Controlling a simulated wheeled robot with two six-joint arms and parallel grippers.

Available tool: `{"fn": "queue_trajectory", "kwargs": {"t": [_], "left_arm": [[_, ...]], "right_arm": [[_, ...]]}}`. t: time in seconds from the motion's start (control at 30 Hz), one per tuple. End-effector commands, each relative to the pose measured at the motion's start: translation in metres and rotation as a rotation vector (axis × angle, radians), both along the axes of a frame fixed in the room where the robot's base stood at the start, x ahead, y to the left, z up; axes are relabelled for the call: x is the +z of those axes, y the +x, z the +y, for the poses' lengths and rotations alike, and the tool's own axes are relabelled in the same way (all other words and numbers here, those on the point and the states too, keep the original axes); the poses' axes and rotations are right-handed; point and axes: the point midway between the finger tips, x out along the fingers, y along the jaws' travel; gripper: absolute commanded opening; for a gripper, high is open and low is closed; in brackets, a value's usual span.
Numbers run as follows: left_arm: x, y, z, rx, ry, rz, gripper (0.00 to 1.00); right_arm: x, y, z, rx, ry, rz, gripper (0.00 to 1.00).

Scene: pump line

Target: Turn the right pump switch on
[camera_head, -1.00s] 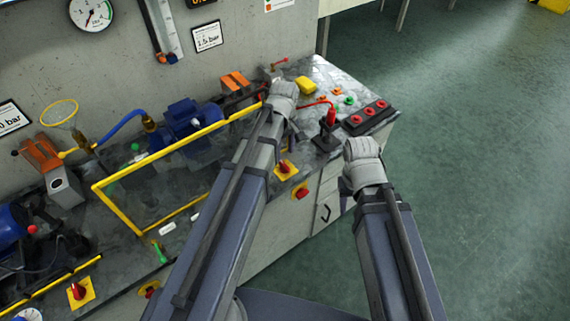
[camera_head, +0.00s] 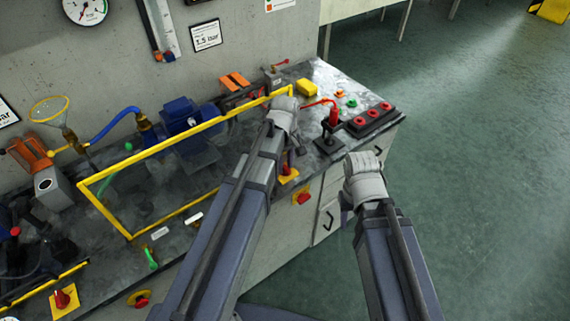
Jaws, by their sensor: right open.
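The right pump switch (camera_head: 287,174) is a red knob on a yellow plate near the front edge of the bench. My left arm partly covers it, and I cannot tell its knob's position. My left gripper (camera_head: 291,143) is above and just behind the switch, pointing down. Its fingers are small and partly hidden by the wrist, so I cannot tell if they touch the switch or how far apart they are. My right gripper (camera_head: 347,205) is open in front of the bench's right end, clear of it; its fingers are mostly hidden by its wrist.
A yellow rail frame (camera_head: 160,151) stands around the blue pump (camera_head: 184,118). A red-handled lever (camera_head: 332,117) and a black box with red buttons (camera_head: 372,118) are right of my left gripper. A red-and-yellow knob (camera_head: 303,198) is on the bench front.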

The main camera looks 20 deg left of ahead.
Motion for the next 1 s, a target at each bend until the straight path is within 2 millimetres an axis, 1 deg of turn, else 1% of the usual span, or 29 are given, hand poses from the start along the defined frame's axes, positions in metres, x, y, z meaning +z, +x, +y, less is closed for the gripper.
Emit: {"fn": "queue_trajectory", "kwargs": {"t": [0.03, 0.2, 0.27, 0.3, 0.77, 1.0], "left_arm": [[0.0000, 0.0000, 0.0000, 0.000, 0.000, 0.000, 0.28], [0.0000, 0.0000, 0.0000, 0.000, 0.000, 0.000, 0.08], [-0.0001, 0.0000, 0.0000, 0.000, 0.000, 0.000, 0.02], [-0.0001, 0.0000, 0.0000, 0.000, 0.000, 0.000, 0.00], [-0.0001, -0.0001, 0.0001, -0.009, 0.000, 0.000, 0.00], [-0.0001, -0.0001, 0.0001, -0.103, 0.000, 0.000, 0.00]], "right_arm": [[0.0000, 0.0000, 0.0000, 0.000, 0.000, 0.000, 0.45], [0.0000, 0.0000, 0.0000, 0.000, 0.000, 0.000, 0.45], [-0.0001, 0.0000, 0.0000, 0.000, 0.000, 0.000, 0.45], [-0.0001, 0.0000, 0.0000, 0.000, 0.000, 0.000, 0.45], [-0.0001, 0.0000, 0.0000, 0.000, 0.000, 0.000, 0.45], [-0.0001, 0.0000, 0.0000, 0.000, 0.000, 0.000, 0.45]]}}
